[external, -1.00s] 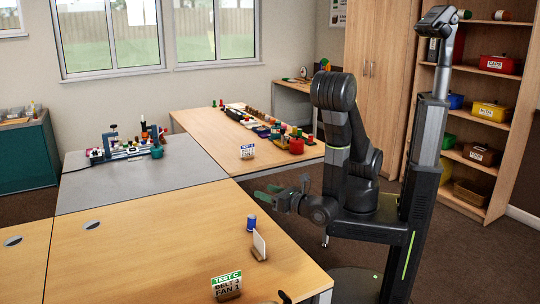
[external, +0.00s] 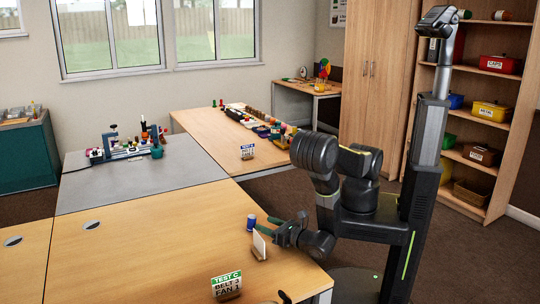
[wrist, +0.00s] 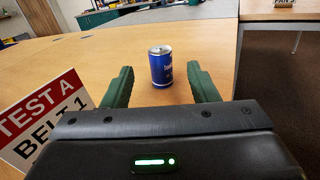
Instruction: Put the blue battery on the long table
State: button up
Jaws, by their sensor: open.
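The blue battery (external: 251,222) stands upright on the near wooden table (external: 140,250), close to its right edge. It also shows in the wrist view (wrist: 161,66), upright, ahead of my fingertips and roughly midway between them. My gripper (external: 278,227) is open and empty, low over the table edge, to the right of the battery and apart from it. In the wrist view its two green fingers (wrist: 160,82) point toward the battery. I cannot tell which table is the long one; another wooden table (external: 200,123) with many items stands at the back.
A white card in a wooden stand (external: 260,244) is close to the gripper; it reads TEST A in the wrist view (wrist: 45,118). A TEST C card (external: 227,285) stands nearer. A grey table (external: 95,185) carries a device. The near table's middle is clear.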

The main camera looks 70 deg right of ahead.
aim_at(252, 216)
jog(key=shift+w+d, duration=0.15)
jog(key=shift+w, duration=0.25)
jog(key=shift+p+x, duration=0.75)
jog(key=shift+x, duration=2.6)
jog(key=shift+f, duration=0.1)
grip_shut()
jog(key=shift+r, duration=5)
